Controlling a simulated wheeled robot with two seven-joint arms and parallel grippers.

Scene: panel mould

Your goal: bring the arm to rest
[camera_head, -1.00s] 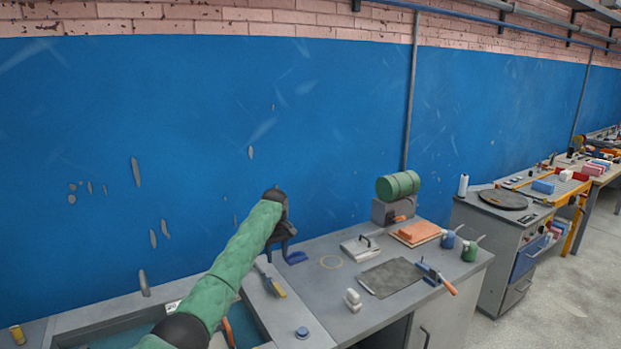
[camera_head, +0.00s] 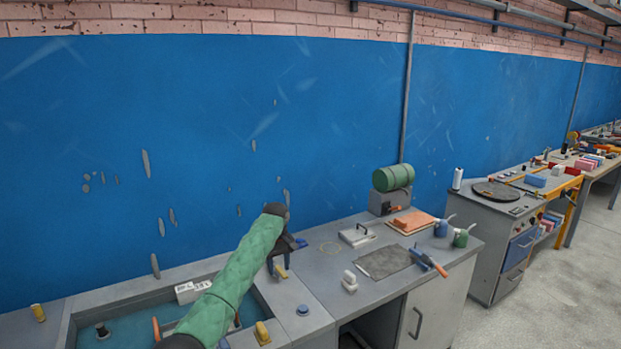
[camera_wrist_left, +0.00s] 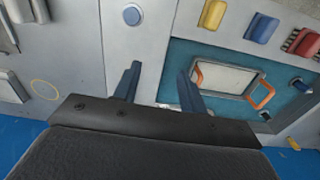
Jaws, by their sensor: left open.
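My left arm in its green sleeve comes in from the lower left in the head view. My left gripper (camera_head: 280,262) is above the bench beside the recessed basin, near the blue wall. In the left wrist view its two dark blue fingers (camera_wrist_left: 158,88) stand apart with nothing between them. Below and beyond them are the grey bench top and the blue-floored basin (camera_wrist_left: 190,58). My right gripper is in neither view.
A grey mat (camera_head: 384,262), white blocks (camera_head: 349,281), a white lidded mould (camera_head: 357,236), an orange board (camera_head: 411,221) and a green roll (camera_head: 393,177) are on the bench to the right. A blue knob (camera_head: 302,310) is on the bench. The blue wall (camera_head: 200,130) is close behind.

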